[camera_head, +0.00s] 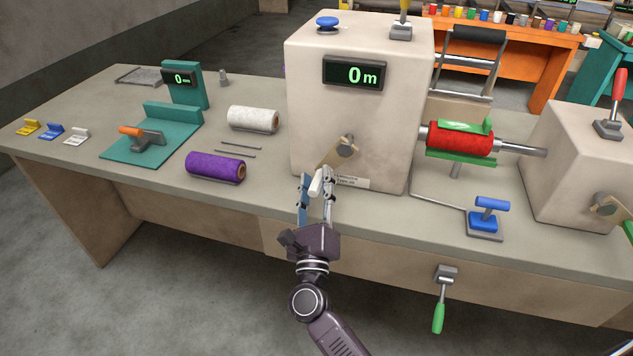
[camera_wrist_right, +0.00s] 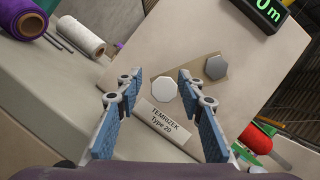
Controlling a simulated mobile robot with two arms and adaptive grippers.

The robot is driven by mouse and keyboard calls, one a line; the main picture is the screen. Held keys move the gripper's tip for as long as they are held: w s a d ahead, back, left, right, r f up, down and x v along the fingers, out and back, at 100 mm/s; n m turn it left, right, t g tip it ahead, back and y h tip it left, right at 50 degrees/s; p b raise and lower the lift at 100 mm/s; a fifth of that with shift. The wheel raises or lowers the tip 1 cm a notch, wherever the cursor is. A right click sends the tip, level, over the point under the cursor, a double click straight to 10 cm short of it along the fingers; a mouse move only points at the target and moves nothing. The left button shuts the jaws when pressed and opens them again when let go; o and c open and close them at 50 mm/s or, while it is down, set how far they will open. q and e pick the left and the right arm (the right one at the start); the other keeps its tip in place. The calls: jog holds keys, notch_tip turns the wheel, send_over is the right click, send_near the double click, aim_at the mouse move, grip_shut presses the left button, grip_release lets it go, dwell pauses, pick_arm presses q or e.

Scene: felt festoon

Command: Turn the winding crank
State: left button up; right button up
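The winding crank sits low on the front of the beige machine box (camera_head: 309,100). It has a hexagonal hub (camera_head: 347,147), a tan arm (camera_head: 331,154) and a white handle (camera_head: 317,184) pointing outward. In the right wrist view the white handle (camera_wrist_right: 163,91) shows end-on as an octagon, down and left of the grey hub (camera_wrist_right: 216,67). My right gripper (camera_head: 316,180) is open, with its blue-padded fingers on either side of the handle. In the wrist view gaps show between the handle and the fingers (camera_wrist_right: 160,84). My left gripper is not in view.
The box's display (camera_head: 355,74) reads 0 m. A purple roll (camera_head: 215,167) and a white roll (camera_head: 253,119) lie left of the box. A red spool (camera_head: 460,138) is on a shaft to the right, near a blue-handled lever (camera_head: 487,218). A green-handled lever (camera_head: 440,305) hangs on the table front.

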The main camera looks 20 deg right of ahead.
jog(key=shift+s+f, duration=0.1)
jog(key=v, duration=1.1)
jog(key=shift+s, duration=0.35)
jog(key=shift+a+f, duration=0.15)
